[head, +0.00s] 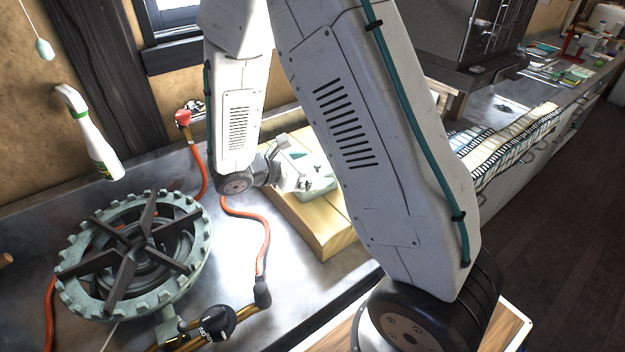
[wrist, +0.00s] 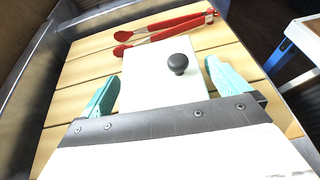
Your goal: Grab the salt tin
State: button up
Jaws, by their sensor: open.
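A white, square-sided tin with a round black knob, which I take as the salt tin (wrist: 148,80), is on the slatted wooden board (wrist: 75,75) in the wrist view. No label on it is visible. My gripper (wrist: 168,88) is open, with one teal finger on each side of the tin. I cannot tell whether either finger touches it. The tin's near part is hidden by my gripper's body. In the head view my gripper (head: 305,178) is low over the wooden board (head: 325,238), partly hidden by my arm, and the tin cannot be made out clearly there.
Red tongs (wrist: 165,30) lie on the board beyond the tin. In the head view a gas burner (head: 135,255) with an orange hose (head: 262,235) stands left of the board. A white spray bottle (head: 92,135) is at the back left. A striped cloth (head: 505,145) lies right.

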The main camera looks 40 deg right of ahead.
jog(key=c, duration=1)
jog(key=shift+r, duration=0.1)
jog(key=shift+c, duration=0.2)
